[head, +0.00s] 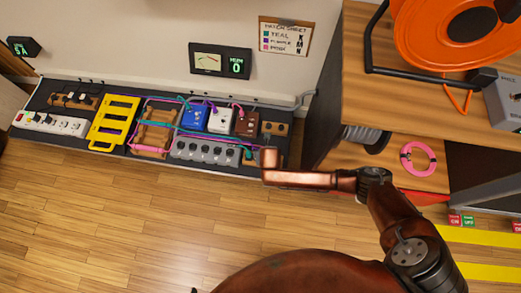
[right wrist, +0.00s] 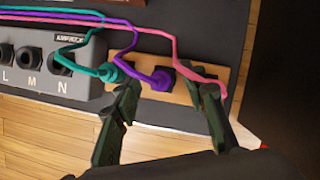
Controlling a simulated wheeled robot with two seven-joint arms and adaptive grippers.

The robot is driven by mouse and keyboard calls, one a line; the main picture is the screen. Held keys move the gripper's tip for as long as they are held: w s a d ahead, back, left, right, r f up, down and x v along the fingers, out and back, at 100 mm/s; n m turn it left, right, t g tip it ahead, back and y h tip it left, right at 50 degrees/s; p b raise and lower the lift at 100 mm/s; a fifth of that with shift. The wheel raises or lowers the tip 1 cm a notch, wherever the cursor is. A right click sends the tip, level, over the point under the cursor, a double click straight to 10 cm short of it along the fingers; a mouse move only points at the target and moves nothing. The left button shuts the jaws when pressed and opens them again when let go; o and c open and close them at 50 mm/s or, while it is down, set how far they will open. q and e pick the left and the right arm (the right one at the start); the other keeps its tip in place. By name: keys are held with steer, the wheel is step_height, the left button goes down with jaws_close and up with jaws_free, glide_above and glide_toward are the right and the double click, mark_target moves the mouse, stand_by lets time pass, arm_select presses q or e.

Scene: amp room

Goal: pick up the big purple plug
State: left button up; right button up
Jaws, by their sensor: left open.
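In the right wrist view, the purple plug (right wrist: 160,79) is at the end of a purple cable, on a wooden strip (right wrist: 140,92). My right gripper (right wrist: 169,86) is open, with one finger on either side of the purple plug and a gap to each side. A teal plug (right wrist: 117,72) is close to the left finger, and a pink cable runs past the right finger. In the head view my right arm reaches over the board's right end and hides its gripper. Only a dark tip of my left gripper (head: 194,290) shows at the bottom edge.
The dark board (head: 100,146) along the wall carries a power strip (head: 50,122), a yellow rack (head: 113,121), several pedals and a grey jack box (head: 205,150). A wooden cabinet (head: 330,110) stands to the right. The wooden floor (head: 100,220) in front is clear.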

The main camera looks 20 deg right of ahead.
steer(key=shift+w+f, duration=0.2)
steer(key=shift+f, duration=0.2)
steer(key=shift+c, duration=0.6)
jaws_close()
